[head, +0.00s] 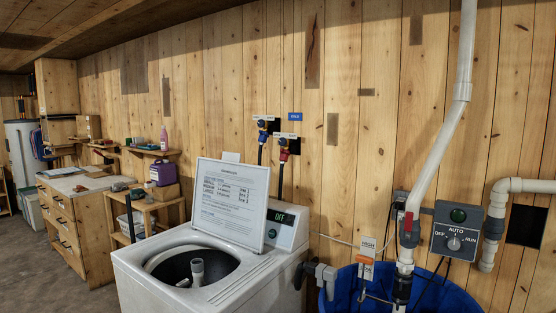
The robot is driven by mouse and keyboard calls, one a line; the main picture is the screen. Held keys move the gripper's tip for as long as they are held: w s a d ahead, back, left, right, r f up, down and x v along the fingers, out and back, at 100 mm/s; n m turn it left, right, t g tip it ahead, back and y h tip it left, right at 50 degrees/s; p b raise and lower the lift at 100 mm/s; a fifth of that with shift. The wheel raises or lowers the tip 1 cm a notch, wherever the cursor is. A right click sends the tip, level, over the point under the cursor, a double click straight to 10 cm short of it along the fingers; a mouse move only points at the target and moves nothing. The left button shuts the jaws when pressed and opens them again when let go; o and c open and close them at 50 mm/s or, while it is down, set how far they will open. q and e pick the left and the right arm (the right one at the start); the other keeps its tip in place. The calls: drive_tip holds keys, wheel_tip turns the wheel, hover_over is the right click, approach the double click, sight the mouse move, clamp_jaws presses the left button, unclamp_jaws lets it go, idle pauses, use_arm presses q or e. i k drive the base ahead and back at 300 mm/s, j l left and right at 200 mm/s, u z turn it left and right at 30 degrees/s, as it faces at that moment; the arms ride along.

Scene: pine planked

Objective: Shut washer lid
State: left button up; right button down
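A white top-loading washer (140,268) stands at the lower middle of the head view. Its lid (230,198) is raised and tilted back, with a printed instruction sheet on the face toward me. The tub opening (170,272) is uncovered, showing the dark drum and the pale agitator (197,270). The control panel (285,236) behind the lid is partly hidden by it, and its display reads OFF. Neither of my grippers shows in this view.
A blue basin (460,298) with white pipes (432,150) and a grey control box (457,232) stands right of the washer. Dark and grey pipe fittings (322,274) lie between them. A wooden shelf unit (158,208) and workbench (75,215) are left. Floor at far left is clear.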

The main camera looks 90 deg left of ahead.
sight(231, 198)
drive_tip(key=u, duration=3.65)
